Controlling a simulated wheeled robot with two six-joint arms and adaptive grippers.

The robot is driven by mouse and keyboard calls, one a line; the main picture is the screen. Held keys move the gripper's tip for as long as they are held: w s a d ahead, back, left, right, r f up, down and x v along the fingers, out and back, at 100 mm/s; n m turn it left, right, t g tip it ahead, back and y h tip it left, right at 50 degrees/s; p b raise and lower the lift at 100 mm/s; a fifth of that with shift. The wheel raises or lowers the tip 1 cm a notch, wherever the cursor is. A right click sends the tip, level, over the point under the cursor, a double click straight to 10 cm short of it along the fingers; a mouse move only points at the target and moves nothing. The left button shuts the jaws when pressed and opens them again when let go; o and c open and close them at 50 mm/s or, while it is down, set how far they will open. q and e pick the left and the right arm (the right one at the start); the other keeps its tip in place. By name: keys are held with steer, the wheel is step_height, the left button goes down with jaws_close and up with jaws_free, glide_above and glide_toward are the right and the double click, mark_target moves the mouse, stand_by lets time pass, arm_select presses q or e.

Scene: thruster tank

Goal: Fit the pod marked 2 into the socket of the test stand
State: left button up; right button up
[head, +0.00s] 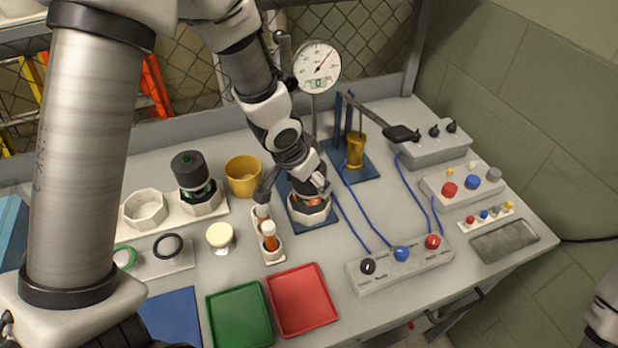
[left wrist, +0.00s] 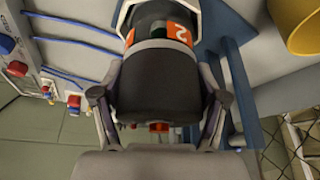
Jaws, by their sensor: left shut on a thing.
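The pod marked 2 (left wrist: 160,85) has a black body and an orange band with a white 2. My left gripper (head: 312,186) is shut on its black body, one finger on each side in the left wrist view (left wrist: 158,110). In the head view the gripper and forearm hide most of the pod; some orange (head: 312,200) shows. The pod's banded end is at the white eight-sided socket (head: 310,215) on the blue test stand (head: 331,216). The socket's rim surrounds that end; I cannot tell how deep it sits. My right gripper is out of view.
A green-banded pod (head: 188,167) stands in a white rack beside an empty holder (head: 146,210). A vial rack (head: 273,259), yellow cup (head: 243,177) and dial gauge (head: 317,66) are close to the stand. Blue cables run right to a control box (head: 385,271). Green (head: 240,318) and red trays (head: 302,299) lie in front.

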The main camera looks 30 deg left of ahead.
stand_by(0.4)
arm_select(q)
steer(key=o, duration=1.9)
steer(key=shift+c, duration=0.2)
